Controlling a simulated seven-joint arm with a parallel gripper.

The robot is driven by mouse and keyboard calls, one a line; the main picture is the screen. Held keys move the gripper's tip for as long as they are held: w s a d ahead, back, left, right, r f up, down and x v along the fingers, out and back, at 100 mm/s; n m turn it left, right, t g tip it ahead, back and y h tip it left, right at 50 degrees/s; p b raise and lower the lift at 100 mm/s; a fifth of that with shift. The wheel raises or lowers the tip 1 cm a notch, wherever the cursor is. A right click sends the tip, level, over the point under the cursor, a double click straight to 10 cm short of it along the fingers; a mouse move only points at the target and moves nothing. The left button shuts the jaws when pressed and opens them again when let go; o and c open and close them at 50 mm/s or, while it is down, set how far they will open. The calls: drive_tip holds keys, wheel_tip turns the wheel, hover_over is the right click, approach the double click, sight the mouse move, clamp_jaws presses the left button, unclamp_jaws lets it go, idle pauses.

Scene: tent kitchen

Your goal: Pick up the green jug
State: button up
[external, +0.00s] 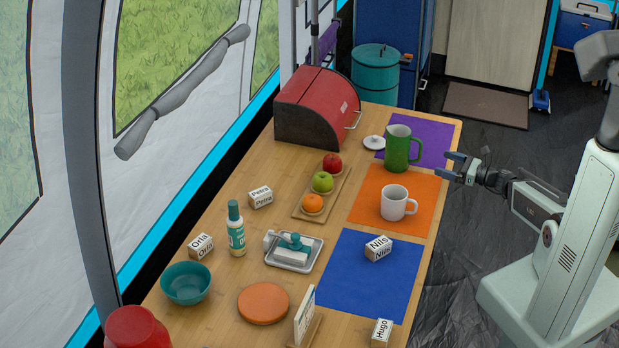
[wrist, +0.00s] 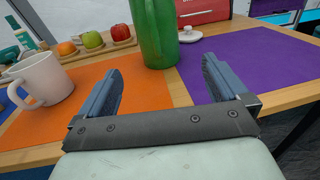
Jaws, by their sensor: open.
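The green jug (external: 398,148) stands upright at the far end of the wooden table, by the border of the orange and purple mats, its handle to the right in the external view. In the wrist view the jug (wrist: 153,32) is ahead of the fingers, with its top cut off by the frame. My gripper (external: 451,166) is open and empty, just off the table's right edge, to the right of the jug and apart from it. In the wrist view my gripper (wrist: 162,85) has its fingers spread wide, with the jug beyond the gap between them.
A white mug (external: 394,203) stands on the orange mat (external: 368,187), nearer than the jug. A white lid (external: 374,142) lies left of the jug, near the red bread box (external: 312,108). A board with several fruits (external: 306,212) lies left of the mats. The purple mat (external: 431,139) has bare room.

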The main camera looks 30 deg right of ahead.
sight(407, 153)
drive_tip(key=shift+w+a, duration=0.3)
drive_tip(key=shift+a, duration=0.35)
drive_tip(key=x, duration=1.3)
drive_tip(key=shift+w, duration=0.1)
drive_tip(key=shift+c, duration=0.2)
drive_tip(key=c, duration=1.1)
